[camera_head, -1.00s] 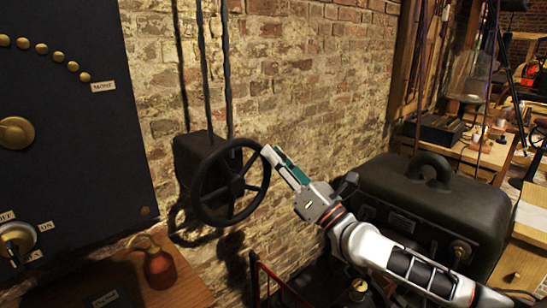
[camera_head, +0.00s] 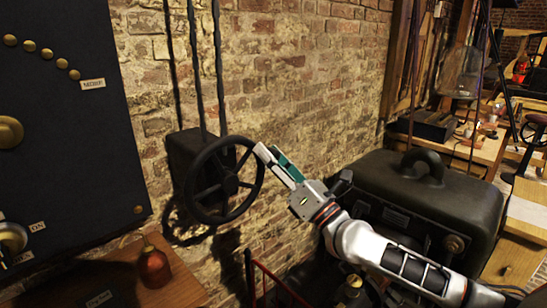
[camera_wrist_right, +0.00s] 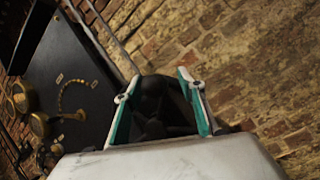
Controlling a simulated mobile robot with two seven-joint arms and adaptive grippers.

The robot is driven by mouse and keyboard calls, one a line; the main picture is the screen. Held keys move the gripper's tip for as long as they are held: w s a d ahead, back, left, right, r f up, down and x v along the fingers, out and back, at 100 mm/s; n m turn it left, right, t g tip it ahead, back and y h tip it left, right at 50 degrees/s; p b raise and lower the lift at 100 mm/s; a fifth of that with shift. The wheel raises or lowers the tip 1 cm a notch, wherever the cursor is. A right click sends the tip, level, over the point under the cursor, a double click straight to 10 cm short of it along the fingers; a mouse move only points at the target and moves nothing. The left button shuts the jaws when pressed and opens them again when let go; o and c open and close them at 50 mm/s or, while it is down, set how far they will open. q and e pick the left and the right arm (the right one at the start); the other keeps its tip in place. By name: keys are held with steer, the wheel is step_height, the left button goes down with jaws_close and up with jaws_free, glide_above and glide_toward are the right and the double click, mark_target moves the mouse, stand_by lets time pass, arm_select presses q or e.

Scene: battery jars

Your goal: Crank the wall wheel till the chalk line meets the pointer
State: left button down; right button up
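The black spoked wall wheel (camera_head: 229,184) stands out from a dark box (camera_head: 186,150) on the brick wall in the head view. My right gripper (camera_head: 265,151) is at the wheel's upper right rim. In the right wrist view its two fingers (camera_wrist_right: 155,100) stand well apart, with a dark shape (camera_wrist_right: 155,95) behind and between them, likely the wheel and its box. I cannot tell whether the fingers touch the rim. I cannot make out a chalk line or a pointer. My left gripper is not in view.
A dark panel (camera_head: 70,130) with brass studs hangs at the left. Below it a wooden table (camera_head: 185,291) holds a red bottle (camera_head: 155,268). A large black handled case (camera_head: 430,195) stands at the right, close to my right arm. A red frame (camera_head: 262,275) is low in the middle.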

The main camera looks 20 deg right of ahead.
steer(key=shift+s+f, duration=0.1)
steer(key=v, duration=1.1)
steer(key=shift+s, duration=0.35)
steer(key=shift+d+f, duration=0.1)
steer(key=shift+d, duration=0.05)
stand_by(0.5)
